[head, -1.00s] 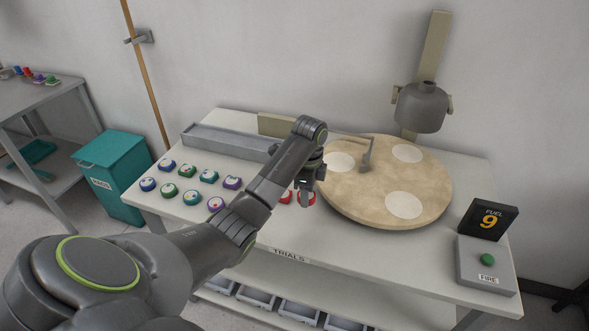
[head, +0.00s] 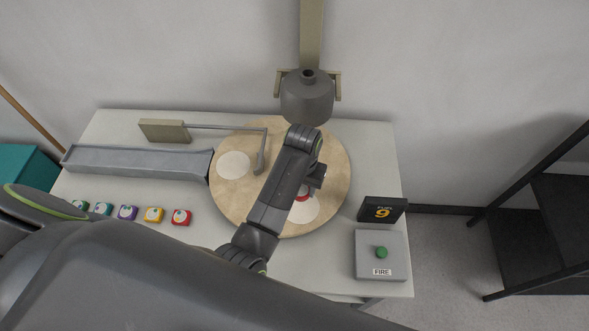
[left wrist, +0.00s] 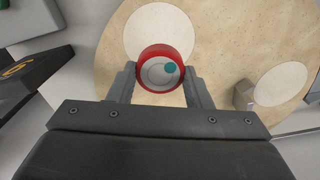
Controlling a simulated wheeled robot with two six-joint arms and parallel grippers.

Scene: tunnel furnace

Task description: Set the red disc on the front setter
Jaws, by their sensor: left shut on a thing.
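My left gripper (head: 309,186) is shut on the red disc (head: 303,197), over the front part of the round tan turntable (head: 232,203). In the left wrist view the red disc (left wrist: 166,68) sits between the two fingers, showing a pale face with a teal dot. The front setter, a white circle (head: 304,212), lies under the disc and is partly hidden by it and my arm. In the left wrist view the disc overlaps the near edge of this white circle (left wrist: 158,25). I cannot tell whether the disc touches it. My right gripper is not in view.
A bent metal arm (head: 262,150) reaches over the turntable near another white circle (head: 233,165). A grey burner pot (head: 307,97) hangs behind. A FIRE box (head: 366,262) and fuel sign (head: 382,209) stand right.

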